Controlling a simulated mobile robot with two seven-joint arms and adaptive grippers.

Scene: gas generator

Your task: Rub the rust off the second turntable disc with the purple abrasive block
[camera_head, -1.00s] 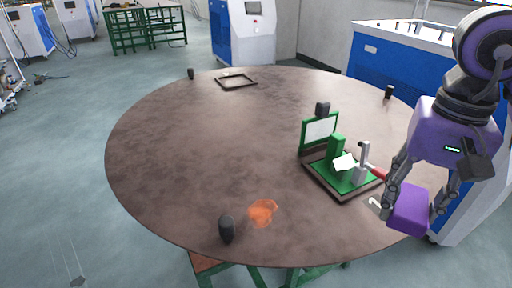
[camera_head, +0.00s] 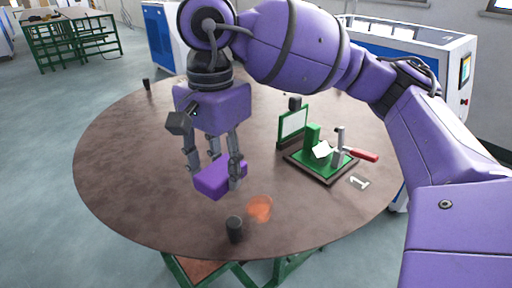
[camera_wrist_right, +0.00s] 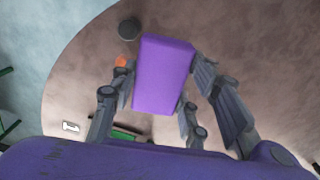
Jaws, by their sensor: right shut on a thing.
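The large round brown turntable disc (camera_head: 150,190) fills the middle of the head view. An orange rust patch (camera_head: 259,208) lies near its front edge, beside a dark knob (camera_head: 234,229). My right gripper (camera_head: 216,177) is shut on the purple abrasive block (camera_head: 211,184), its fingers on two sides. It holds the block above the disc, left of the patch in the head view; the exact height is hard to tell. The right wrist view shows the block (camera_wrist_right: 163,75) between the fingers, with the rust (camera_wrist_right: 121,62) partly hidden behind a finger. My left gripper is not in view.
A green fixture (camera_head: 320,157) with a board and red-handled clamp stands on the disc at right. A white number 1 (camera_head: 359,182) lies by it. Another dark knob (camera_head: 147,84) is at the far left edge. Blue-white cabinets (camera_head: 395,50) stand behind. The disc's left side is clear.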

